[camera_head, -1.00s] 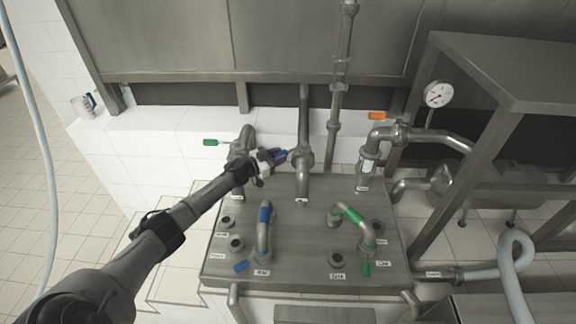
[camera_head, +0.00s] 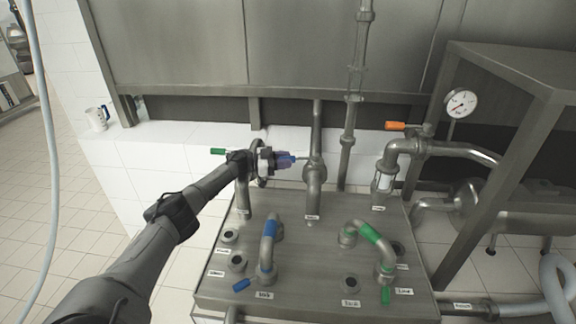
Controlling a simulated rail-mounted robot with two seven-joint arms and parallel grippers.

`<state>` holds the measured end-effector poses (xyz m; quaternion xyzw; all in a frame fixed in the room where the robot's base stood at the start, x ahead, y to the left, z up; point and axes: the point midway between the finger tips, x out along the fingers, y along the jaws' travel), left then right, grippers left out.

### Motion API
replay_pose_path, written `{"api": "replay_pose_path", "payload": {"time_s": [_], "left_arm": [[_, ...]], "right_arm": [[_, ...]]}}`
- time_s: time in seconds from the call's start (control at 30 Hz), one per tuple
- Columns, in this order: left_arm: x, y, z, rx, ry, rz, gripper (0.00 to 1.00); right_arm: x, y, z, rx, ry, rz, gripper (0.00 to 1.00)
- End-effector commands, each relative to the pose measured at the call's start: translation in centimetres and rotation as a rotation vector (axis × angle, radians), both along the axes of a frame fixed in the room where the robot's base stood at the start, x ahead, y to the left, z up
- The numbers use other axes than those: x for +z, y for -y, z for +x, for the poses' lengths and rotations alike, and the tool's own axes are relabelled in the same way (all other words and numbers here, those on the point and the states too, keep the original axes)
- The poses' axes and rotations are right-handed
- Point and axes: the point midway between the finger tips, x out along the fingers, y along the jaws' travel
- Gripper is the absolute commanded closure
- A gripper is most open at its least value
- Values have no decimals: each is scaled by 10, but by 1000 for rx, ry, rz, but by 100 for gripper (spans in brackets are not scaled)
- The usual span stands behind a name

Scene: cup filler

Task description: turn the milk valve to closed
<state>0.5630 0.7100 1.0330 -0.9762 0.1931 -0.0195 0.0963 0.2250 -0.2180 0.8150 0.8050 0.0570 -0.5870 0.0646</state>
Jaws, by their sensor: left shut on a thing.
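The valve on the middle upright pipe (camera_head: 315,172) has a blue handle (camera_head: 287,158) that points left, roughly level. My left gripper (camera_head: 284,160) comes in from the left and is shut on this blue handle, hiding part of it. The small labels are too blurred to read, so I cannot confirm which valve is marked milk. A valve with a green handle (camera_head: 218,151) is on the left pipe, partly behind my gripper. A valve with an orange handle (camera_head: 396,126) is on the right pipe. My right gripper is not in view.
The steel panel (camera_head: 310,275) below carries a blue-banded hose pipe (camera_head: 270,230), a green-banded one (camera_head: 370,232) and several round ports. A pressure gauge (camera_head: 461,103) and a steel frame stand at right. A white mug (camera_head: 97,118) sits on the tiled ledge at left.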

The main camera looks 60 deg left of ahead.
Motion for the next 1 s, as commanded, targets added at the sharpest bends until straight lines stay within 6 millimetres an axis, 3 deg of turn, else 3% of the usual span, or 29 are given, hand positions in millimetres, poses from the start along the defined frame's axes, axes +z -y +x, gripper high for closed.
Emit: {"api": "replay_pose_path", "payload": {"time_s": [0.33, 0.37, 0.6, 0.87, 1.0], "left_arm": [[-2, 0, 0, 1, -6, -1, 100], [-2, 0, 0, 1, -6, -1, 70], [-1, 0, 0, 1, -3, -1, 47], [1, 0, 0, -1, -1, 0, 46], [12, 0, 0, -2, -2, 1, 46]], "right_arm": [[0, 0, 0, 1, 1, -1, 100], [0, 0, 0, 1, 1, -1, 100], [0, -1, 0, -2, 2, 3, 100], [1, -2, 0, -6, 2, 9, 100], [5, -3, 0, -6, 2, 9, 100]]}}
